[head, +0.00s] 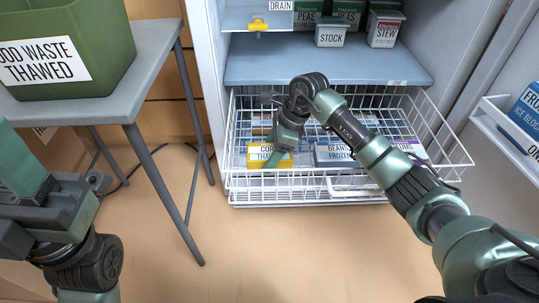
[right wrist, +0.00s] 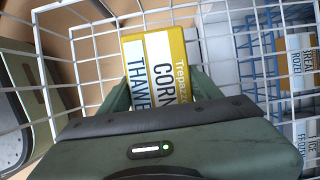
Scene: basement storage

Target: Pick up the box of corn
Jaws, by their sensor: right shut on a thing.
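The box of corn (head: 257,161) is yellow with a white label and sits in the white wire basket (head: 345,187), at its front left. In the right wrist view the box of corn (right wrist: 158,62) shows "CORN" and part of "THAWED". My right gripper (head: 275,157) reaches down into the basket and is shut on the box, a green finger on each side in the right wrist view (right wrist: 161,92). The fingers hide part of the box. My left gripper (head: 22,170) is at the left edge, away from the basket, and its jaw opening cannot be made out.
A "BEANS FROZEN" box (head: 335,154) lies right of the corn in the basket. A blue shelf (head: 320,66) with tubs is above. A grey table (head: 135,80) with a green food waste bin (head: 75,40) stands at left. Floor in front is clear.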

